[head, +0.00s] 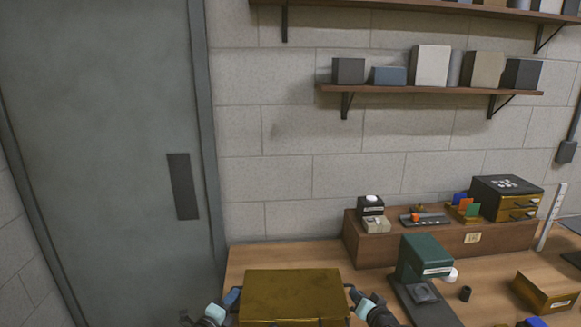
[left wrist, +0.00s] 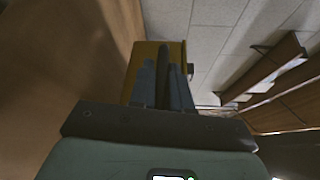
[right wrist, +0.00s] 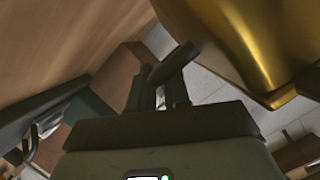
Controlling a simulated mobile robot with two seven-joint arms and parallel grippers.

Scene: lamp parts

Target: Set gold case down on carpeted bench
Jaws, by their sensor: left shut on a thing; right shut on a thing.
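The gold case (head: 293,291) is a box with a flat, brushed top at the bottom centre of the head view. My left gripper (head: 233,298) is at its left side and my right gripper (head: 354,294) at its right side, both shut on it. In the left wrist view the case (left wrist: 148,55) shows behind the fingers (left wrist: 168,78). In the right wrist view its shiny gold wall (right wrist: 240,45) fills the upper right, beside the dark fingers (right wrist: 160,85). The gripped spots are partly hidden. I see no carpeted surface in any view.
A wooden worktop (head: 300,255) lies behind the case. On it are a green device (head: 425,258), a smaller gold box (head: 545,290) and a wooden riser (head: 390,245) with small items. A grey door (head: 110,130) stands at left; shelves (head: 430,90) hang above.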

